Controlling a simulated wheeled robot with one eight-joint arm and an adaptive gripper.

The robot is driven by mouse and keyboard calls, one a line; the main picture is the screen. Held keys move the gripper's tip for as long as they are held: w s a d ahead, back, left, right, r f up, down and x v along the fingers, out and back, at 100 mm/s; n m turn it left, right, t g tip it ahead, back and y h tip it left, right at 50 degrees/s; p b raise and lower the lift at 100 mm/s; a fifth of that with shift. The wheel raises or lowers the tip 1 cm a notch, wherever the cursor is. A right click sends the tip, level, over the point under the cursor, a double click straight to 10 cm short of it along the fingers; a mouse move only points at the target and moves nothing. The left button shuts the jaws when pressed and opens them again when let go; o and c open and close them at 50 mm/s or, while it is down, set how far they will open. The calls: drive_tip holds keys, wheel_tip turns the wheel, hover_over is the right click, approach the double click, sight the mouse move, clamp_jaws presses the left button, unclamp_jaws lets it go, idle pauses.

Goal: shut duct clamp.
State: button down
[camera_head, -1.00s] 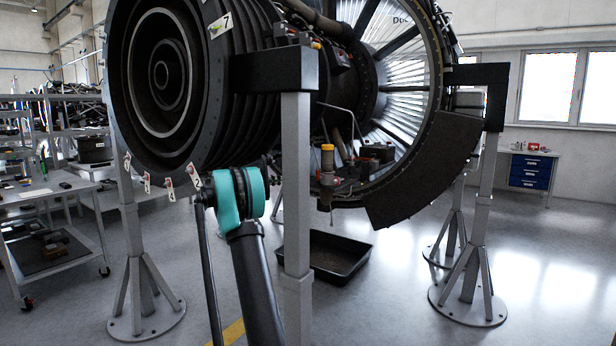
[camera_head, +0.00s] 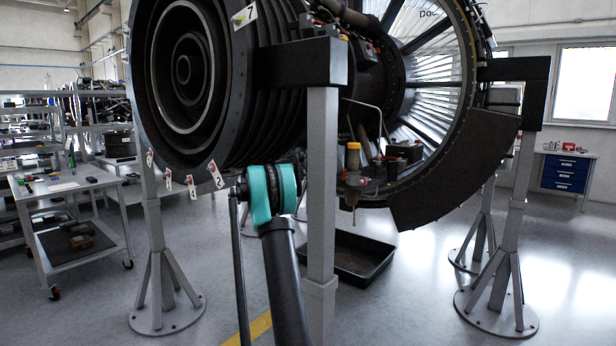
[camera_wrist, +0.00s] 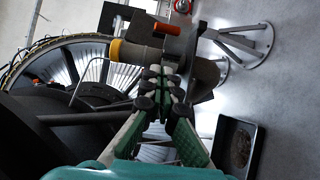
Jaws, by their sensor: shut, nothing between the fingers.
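In the wrist view my gripper (camera_wrist: 165,78) has green fingers with black pads, and its tips are together with nothing seen between them. The tips are close to a dark fitting on the engine's underside; I cannot tell whether they touch it. Beside them is a cylinder with a yellow collar (camera_wrist: 126,52), and an orange-red bar (camera_wrist: 153,28) lies beyond. The yellow-topped cylinder also shows in the head view (camera_head: 352,160), hanging under the engine. I cannot clearly pick out the duct clamp or its latch. My gripper is hidden in the head view.
The turbofan engine (camera_head: 255,85) hangs on grey stands, with one post (camera_head: 321,190) close right of my arm. A black drip tray (camera_head: 350,258) lies on the floor beneath. A workbench cart (camera_head: 75,188) stands left and a blue drawer cabinet (camera_head: 566,172) far right.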

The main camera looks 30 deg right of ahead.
sight(352, 177)
drive_tip(key=s+d, duration=0.4)
drive_tip(key=d, duration=0.3)
drive_tip(key=shift+d, duration=0.2)
drive_tip(key=shift+s, duration=0.1)
drive_tip(key=shift+s+d, duration=0.15)
